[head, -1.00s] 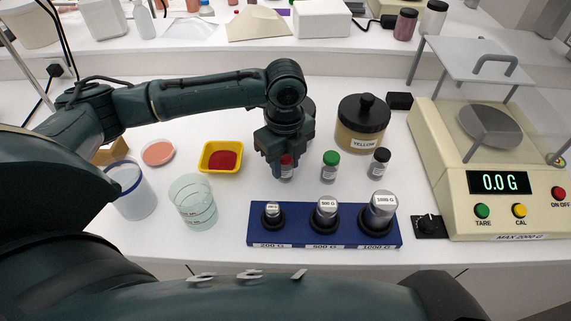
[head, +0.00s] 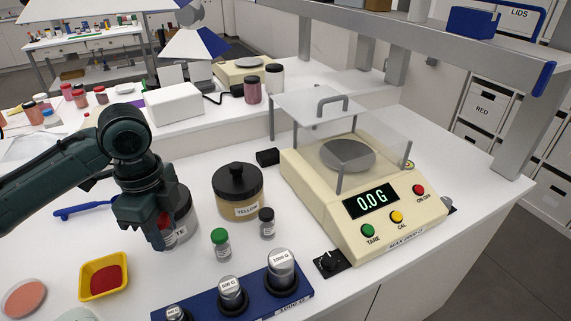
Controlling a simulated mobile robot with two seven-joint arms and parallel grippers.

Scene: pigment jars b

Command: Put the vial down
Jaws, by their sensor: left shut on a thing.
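My left gripper (head: 158,236) points down over the bench, shut on a vial with a red cap (head: 164,241). Only a little of the red shows between the fingers; the vial's lower part is hard to make out, and I cannot tell whether it touches the bench. A green-capped vial (head: 221,244) and a black-capped vial (head: 267,224) stand upright to the right of the gripper. A jar with a partly hidden label ending in "TE" (head: 186,225) stands close behind the gripper. My right gripper is not in view.
The yellow jar (head: 238,192) stands behind the vials. The blue weight rack (head: 297,296) is in front, the yellow tray of red powder (head: 101,277) at front left. The scale (head: 330,217) reads 0.0 G at right. A blue tool (head: 88,209) lies behind left.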

